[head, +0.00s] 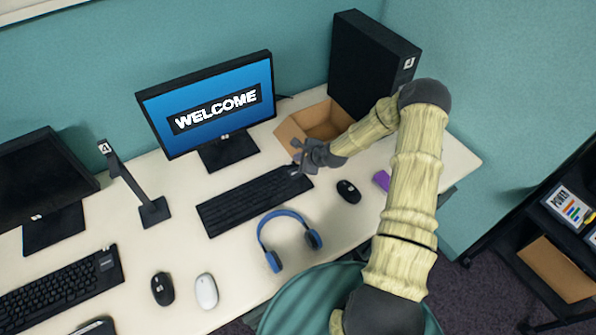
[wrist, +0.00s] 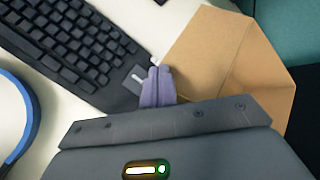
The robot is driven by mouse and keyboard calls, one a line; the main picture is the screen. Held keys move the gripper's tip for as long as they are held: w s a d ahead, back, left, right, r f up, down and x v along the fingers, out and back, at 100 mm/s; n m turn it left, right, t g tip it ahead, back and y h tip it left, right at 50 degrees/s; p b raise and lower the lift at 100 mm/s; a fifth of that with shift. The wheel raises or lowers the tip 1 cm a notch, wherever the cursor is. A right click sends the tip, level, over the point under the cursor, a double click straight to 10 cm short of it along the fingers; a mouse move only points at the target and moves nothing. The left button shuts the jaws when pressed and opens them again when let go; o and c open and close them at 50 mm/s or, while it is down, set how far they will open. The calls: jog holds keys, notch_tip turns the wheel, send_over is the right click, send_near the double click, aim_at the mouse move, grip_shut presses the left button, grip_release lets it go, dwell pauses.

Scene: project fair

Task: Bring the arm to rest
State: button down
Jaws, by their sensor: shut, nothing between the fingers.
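My gripper (head: 299,156) is at the end of my bamboo-like arm, which reaches over the desk in the head view. It is over the right end of a black keyboard (head: 250,199), beside an open cardboard box (head: 312,124). In the wrist view my gripper (wrist: 158,72) shows its two fingers together with nothing between them. The keyboard (wrist: 70,45) is to their left and the cardboard box (wrist: 220,55) to their right. Whether the fingers touch anything beneath is hard to tell.
Blue headphones (head: 262,232), a black mouse (head: 348,191) and a purple item (head: 382,180) lie on the white desk (head: 190,200). A monitor (head: 210,105) and a black computer tower (head: 365,65) stand behind. A dark shelf (head: 530,235) is at the right.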

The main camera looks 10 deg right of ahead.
jog(key=shift+a, duration=0.5)
jog(key=shift+d, duration=0.2)
jog(key=shift+s+d+r, duration=0.1)
jog(key=shift+s+r, duration=0.05)
jog(key=shift+s, duration=0.05)
jog(key=s+r+n+g+h, duration=0.4)
jog(key=s+r+n+g, duration=0.1)
jog(key=s+r+n, duration=1.6)
jog(key=s+r, duration=0.4)
jog(key=s, duration=0.3)
jog(key=shift+s+d+h, duration=0.15)
jog(key=shift+s+h, duration=0.15)
